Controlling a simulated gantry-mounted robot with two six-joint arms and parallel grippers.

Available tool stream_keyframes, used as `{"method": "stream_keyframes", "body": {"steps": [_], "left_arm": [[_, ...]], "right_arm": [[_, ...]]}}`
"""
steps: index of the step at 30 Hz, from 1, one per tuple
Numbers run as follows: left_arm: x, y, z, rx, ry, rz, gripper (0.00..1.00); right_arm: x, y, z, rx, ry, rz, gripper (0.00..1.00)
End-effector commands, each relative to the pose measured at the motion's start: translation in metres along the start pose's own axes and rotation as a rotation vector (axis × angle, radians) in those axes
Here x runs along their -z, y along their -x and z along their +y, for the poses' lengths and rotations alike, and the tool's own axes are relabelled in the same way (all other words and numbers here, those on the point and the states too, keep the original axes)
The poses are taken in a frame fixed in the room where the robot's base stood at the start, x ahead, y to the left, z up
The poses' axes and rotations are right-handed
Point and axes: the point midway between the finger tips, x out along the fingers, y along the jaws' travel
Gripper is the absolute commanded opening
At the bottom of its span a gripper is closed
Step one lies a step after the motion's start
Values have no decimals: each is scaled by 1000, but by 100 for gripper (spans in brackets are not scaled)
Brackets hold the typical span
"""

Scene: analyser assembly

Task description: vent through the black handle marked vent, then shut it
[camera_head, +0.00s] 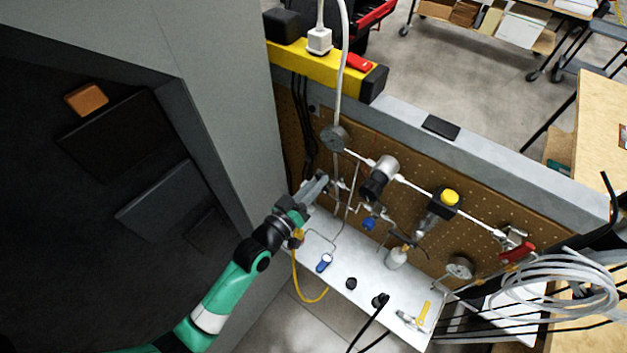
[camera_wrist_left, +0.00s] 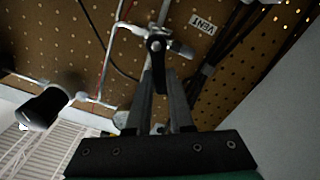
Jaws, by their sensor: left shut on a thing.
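The black vent handle (camera_wrist_left: 157,46) sits on a small silver valve on the brown pegboard panel, beside a white label reading VENT (camera_wrist_left: 202,23) in the left wrist view. My left gripper (camera_wrist_left: 159,72) is shut on this handle, with its two grey fingers pinching it from both sides. In the head view my left gripper (camera_head: 323,181) reaches the panel's left part from below, and its fingers hide most of the handle and valve there. The handle's exact angle cannot be told. My right gripper is not in view.
A white shelf (camera_head: 345,262) with a blue-handled valve (camera_head: 324,262) lies below. A grey wall (camera_head: 225,75) stands close on the left.

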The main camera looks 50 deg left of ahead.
Motion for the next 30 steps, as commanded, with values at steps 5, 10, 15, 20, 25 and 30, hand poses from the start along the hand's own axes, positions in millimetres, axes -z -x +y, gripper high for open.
{"method": "stream_keyframes", "body": {"steps": [5,10,15,20,25,30], "left_arm": [[1,0,8,-2,-162,1,0],[-1,0,13,-1,-302,1,0],[-3,0,17,-2,-409,2,0],[-4,0,19,-1,-476,2,0],[-4,0,20,-1,-512,2,0],[-5,0,20,-1,-524,2,0]], "right_arm": [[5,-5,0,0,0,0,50],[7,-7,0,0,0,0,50],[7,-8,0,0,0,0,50],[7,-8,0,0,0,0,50],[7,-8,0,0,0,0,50],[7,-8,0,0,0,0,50]]}}
